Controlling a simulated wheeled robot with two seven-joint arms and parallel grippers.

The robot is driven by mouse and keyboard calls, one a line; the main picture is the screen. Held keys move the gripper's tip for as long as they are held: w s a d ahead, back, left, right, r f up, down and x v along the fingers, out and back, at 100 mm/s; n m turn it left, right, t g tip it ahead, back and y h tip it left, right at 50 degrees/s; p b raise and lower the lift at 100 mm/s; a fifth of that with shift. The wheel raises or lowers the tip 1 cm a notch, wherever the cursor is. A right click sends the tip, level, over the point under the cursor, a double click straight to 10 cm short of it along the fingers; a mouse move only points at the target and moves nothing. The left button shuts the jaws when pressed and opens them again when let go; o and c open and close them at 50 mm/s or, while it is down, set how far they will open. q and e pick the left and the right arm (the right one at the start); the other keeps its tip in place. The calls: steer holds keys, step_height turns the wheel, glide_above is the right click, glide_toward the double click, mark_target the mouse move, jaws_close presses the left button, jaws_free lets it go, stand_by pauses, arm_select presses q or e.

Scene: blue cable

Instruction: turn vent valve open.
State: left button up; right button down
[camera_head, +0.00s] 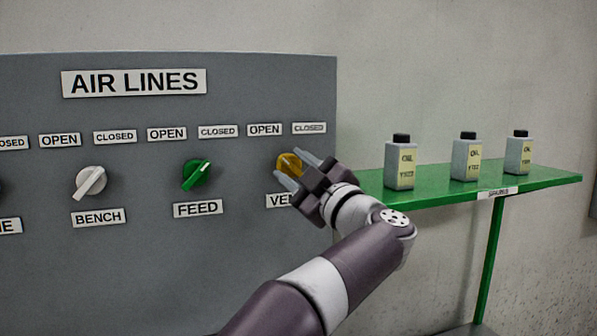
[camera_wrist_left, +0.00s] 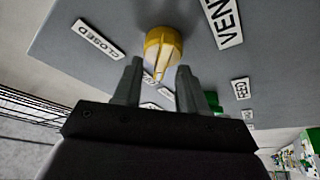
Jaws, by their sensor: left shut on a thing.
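The vent valve is a yellow knob (camera_head: 289,163) at the right end of the grey panel, above the partly hidden VENT label (camera_head: 278,200). Its OPEN label (camera_head: 264,129) is above left and its CLOSED label (camera_head: 309,127) is above right. My left gripper (camera_head: 288,169) is at the knob, with one finger on either side, shut on it. In the left wrist view the yellow knob (camera_wrist_left: 163,45) shows ahead of the fingers (camera_wrist_left: 159,69). The fingers cover part of the knob, so its exact pointing is hard to tell. My right gripper is not in view.
A green shelf (camera_head: 435,193) with three oil bottles (camera_head: 466,158) stands right of my left wrist.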

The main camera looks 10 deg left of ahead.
arm_select(q)
steer(key=shift+w+f, duration=0.1)
stand_by(0.3)
steer(key=o, duration=0.9)
steer(key=shift+o, duration=1.2)
steer(key=shift+w, duration=0.1)
steer(key=shift+w+a, duration=0.1)
steer(key=shift+w, duration=0.05)
steer(key=b+v, duration=0.5)
steer(key=v, duration=0.9)
steer(key=shift+r+b, duration=0.2)
steer(key=shift+b, duration=0.1)
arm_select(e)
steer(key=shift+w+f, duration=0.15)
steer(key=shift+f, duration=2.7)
